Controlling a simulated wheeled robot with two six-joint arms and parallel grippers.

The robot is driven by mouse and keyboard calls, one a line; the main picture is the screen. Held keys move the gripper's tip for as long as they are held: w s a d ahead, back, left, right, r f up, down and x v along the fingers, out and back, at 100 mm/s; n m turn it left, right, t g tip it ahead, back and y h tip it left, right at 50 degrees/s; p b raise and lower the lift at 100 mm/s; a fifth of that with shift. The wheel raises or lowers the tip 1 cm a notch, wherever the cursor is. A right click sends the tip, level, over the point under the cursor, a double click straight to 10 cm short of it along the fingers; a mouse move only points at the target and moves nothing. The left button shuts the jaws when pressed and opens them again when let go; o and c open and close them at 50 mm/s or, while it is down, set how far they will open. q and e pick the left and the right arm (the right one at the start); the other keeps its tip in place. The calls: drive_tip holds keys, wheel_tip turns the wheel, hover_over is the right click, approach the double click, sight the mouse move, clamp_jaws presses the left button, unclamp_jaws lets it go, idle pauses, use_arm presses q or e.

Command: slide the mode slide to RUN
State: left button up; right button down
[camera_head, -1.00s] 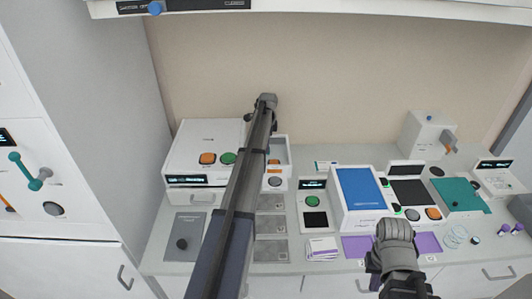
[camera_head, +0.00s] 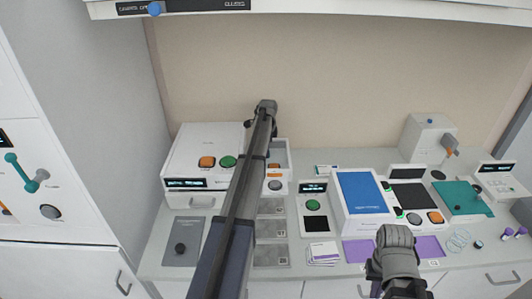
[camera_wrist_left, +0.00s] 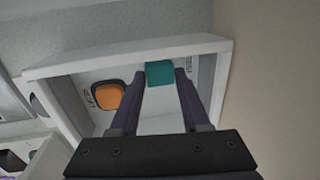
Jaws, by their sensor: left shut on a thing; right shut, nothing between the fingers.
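In the left wrist view, a teal block (camera_wrist_left: 160,73) stands on a white panel inside a raised white frame (camera_wrist_left: 130,57); it looks like the knob of the mode slide. My left gripper (camera_wrist_left: 162,82) is shut on it, a finger on each side. A dark label right of the block is partly hidden, and I cannot read RUN. In the head view my left arm hides this gripper and the block. My right gripper (camera_head: 375,284) is shut and empty, low at the front right, mostly hidden by its own wrist.
In the left wrist view an orange button (camera_wrist_left: 108,96) with a label sits left of the block. In the head view a white device (camera_head: 208,143) with orange and green buttons stands left of my arm. A blue-topped device (camera_head: 361,193) and a teal-topped one (camera_head: 463,196) stand right.

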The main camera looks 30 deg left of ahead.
use_arm(q)
drive_tip(key=shift+d, duration=0.2)
drive_tip(key=shift+w+d, duration=0.45)
drive_tip(key=shift+d, duration=0.25)
drive_tip(key=shift+w+d, duration=0.4)
drive_tip(key=shift+d, duration=0.3)
drive_tip(key=shift+w+d, duration=0.45)
drive_tip(key=shift+d, duration=0.25)
drive_tip(key=o, duration=0.8)
wheel_tip(320, 180, up, 7)
drive_tip(key=p, duration=0.7)
